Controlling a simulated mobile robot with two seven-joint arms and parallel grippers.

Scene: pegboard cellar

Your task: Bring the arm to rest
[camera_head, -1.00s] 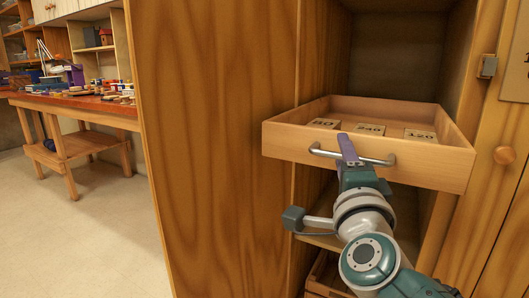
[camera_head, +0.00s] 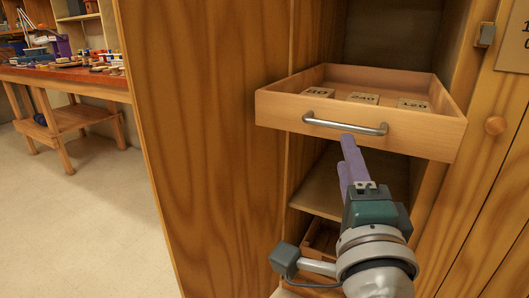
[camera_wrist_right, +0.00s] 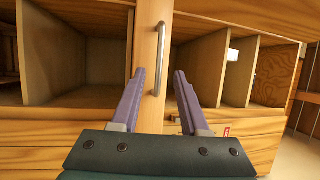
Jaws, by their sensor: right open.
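My right gripper (camera_head: 346,152) is open and empty, its purple fingers just below and in front of the metal drawer handle (camera_head: 346,125). In the right wrist view my right gripper (camera_wrist_right: 160,74) shows its two fingers spread apart, with the handle (camera_wrist_right: 158,62) beyond them and nothing held between. The wooden drawer (camera_head: 275,108) is pulled out of the cabinet. My left gripper is not in view.
Sandpaper packs marked with numbers, one reading 240 (camera_head: 363,98), lie in the drawer. A tall cabinet side panel (camera_head: 205,140) stands to the left. A workbench (camera_head: 75,84) with small items is at the far left, with open floor (camera_head: 90,220) before it.

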